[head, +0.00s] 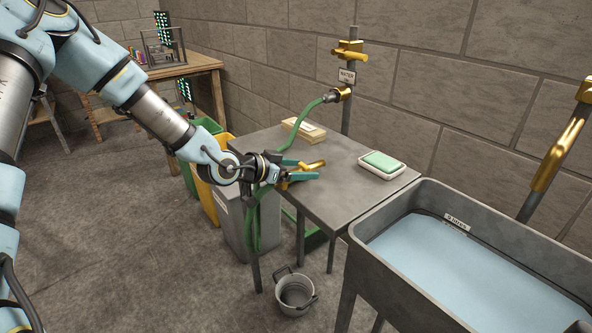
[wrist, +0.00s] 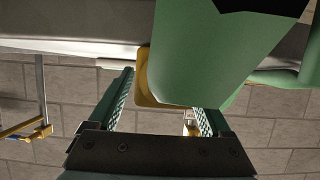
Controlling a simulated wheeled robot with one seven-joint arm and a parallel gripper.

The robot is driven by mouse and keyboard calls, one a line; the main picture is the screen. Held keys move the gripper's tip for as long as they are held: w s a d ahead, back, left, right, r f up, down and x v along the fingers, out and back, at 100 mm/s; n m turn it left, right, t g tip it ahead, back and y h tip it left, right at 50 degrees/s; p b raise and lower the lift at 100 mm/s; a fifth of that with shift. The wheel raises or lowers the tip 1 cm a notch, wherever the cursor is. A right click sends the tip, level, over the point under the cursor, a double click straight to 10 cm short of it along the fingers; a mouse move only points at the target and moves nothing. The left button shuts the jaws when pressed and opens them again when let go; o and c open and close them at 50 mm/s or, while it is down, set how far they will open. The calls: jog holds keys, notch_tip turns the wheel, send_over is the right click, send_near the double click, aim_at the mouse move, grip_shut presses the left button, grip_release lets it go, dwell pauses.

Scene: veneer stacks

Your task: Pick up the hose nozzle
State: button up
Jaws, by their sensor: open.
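The hose nozzle (head: 313,165) is brass-yellow and sits at the table's left part, by my gripper's fingers in the head view. A green hose (head: 308,115) runs from the wall tap down towards it, and another length hangs below the table's left edge. My gripper (head: 305,169) is open, with its teal fingers around or just beside the nozzle; I cannot tell whether they touch it. In the wrist view, a yellow part of the nozzle (wrist: 145,82) shows near the left finger, and the large green hose (wrist: 200,55) partly hides it.
The grey table (head: 345,185) carries a green soap on a white dish (head: 365,172) and a wooden block (head: 303,128) at the back. A water-filled sink (head: 440,285) stands at the right. A bucket (head: 295,292) is on the floor; bins (head: 205,195) stand left of the table.

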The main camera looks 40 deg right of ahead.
jog(key=shift+x, duration=0.85)
jog(key=shift+c, duration=0.2)
grip_shut()
